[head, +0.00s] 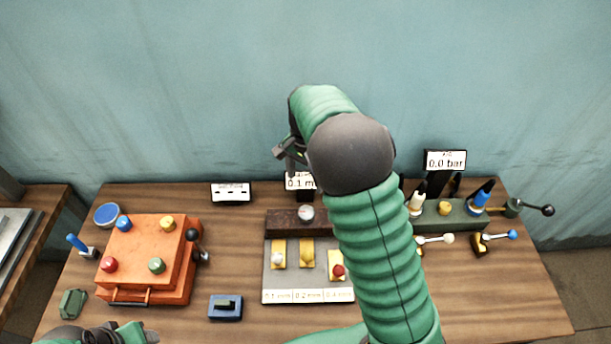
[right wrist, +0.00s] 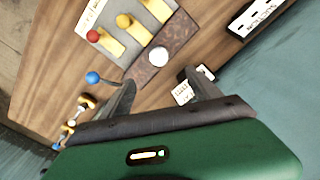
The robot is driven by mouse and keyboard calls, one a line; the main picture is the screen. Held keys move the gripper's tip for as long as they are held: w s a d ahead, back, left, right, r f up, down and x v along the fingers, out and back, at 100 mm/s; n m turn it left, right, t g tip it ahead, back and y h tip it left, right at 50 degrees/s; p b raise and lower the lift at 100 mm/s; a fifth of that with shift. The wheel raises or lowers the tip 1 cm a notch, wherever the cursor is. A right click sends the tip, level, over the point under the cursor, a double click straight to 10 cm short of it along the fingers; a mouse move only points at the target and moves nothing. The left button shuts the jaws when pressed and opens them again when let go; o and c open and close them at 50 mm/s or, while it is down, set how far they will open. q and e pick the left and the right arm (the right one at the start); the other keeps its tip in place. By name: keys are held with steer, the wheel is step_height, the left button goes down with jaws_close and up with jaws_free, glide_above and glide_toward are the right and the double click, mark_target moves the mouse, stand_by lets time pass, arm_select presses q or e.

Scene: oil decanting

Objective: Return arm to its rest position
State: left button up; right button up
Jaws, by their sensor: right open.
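My right arm rises from the bottom of the head view and bends over at the top. My right gripper (head: 288,152) hangs in the air in front of the wall, above the table's back edge. In the right wrist view my right gripper (right wrist: 163,88) has its two dark fingers spread apart, with nothing held between them. Part of my left arm (head: 105,334) shows at the bottom left edge of the head view; the state of its jaws cannot be made out.
The wooden table (head: 235,260) carries an orange box (head: 145,248) with coloured knobs, a blue switch (head: 225,307), a grey panel (head: 308,276) with yellow slots, and a green valve block (head: 455,222). Small displays, including the 0.0 bar sign (head: 445,160), stand at the back. My right arm hides part of the middle.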

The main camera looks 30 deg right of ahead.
steer(key=shift+r, duration=0.8)
steer(key=s+a+f+n+t+b, duration=0.1)
steer(key=s+a+f+n+b, duration=0.1)
steer(key=s+a+f+n, duration=0.3)
steer(key=s+a+f+n+t+b, duration=0.1)
steer(key=s+a+f+n+b, duration=0.2)
steer(key=s+a+f+n, duration=0.2)
steer(key=s+a+n, duration=0.1)
steer(key=s+n, duration=0.2)
steer(key=s, duration=0.3)
steer(key=shift+a+t, duration=0.15)
steer(key=shift+t, duration=0.15)
steer(key=shift+s, duration=0.15)
steer(key=shift+a, duration=0.15)
